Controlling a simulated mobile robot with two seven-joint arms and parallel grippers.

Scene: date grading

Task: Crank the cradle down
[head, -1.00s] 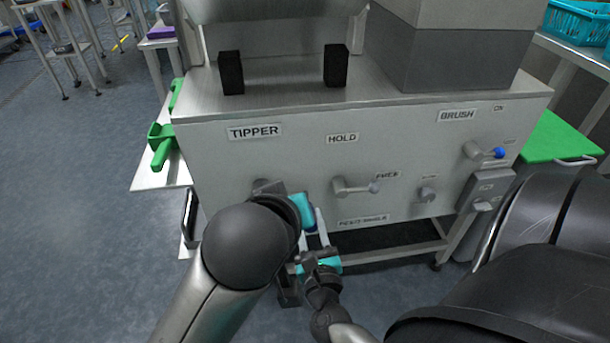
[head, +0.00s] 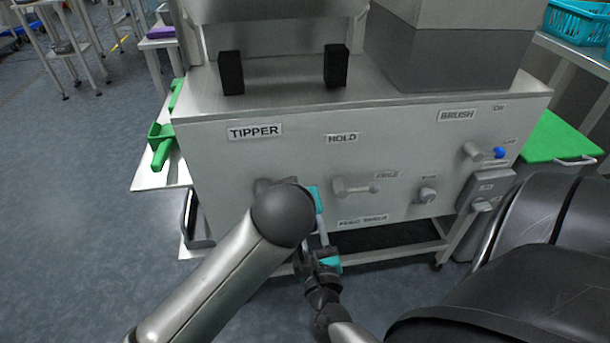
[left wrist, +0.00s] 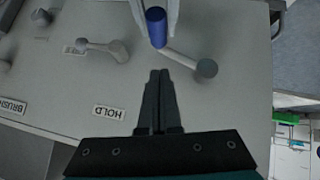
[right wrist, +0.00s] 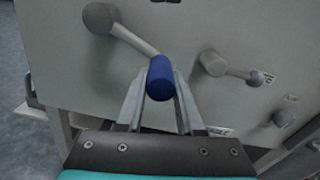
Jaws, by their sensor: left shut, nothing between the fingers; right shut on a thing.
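The crank sits under the TIPPER label (head: 255,132) on the steel panel. Its hub (right wrist: 100,17) and blue knob (right wrist: 160,77) show in the right wrist view; the knob is down and right of the hub. My right gripper (right wrist: 160,95) is shut on the blue knob, and its body (head: 328,262) shows low in the head view. My left gripper (left wrist: 158,78) is shut and empty, with its tips close to the knob (left wrist: 156,27) in the left wrist view. In the head view my left arm hides the knob. I cannot tell which part is the cradle.
A HOLD lever (head: 357,188) and another knob (head: 427,195) are right of the crank. Two black blocks (head: 231,73) stand on the steel top. Open floor (head: 80,200) lies to the left.

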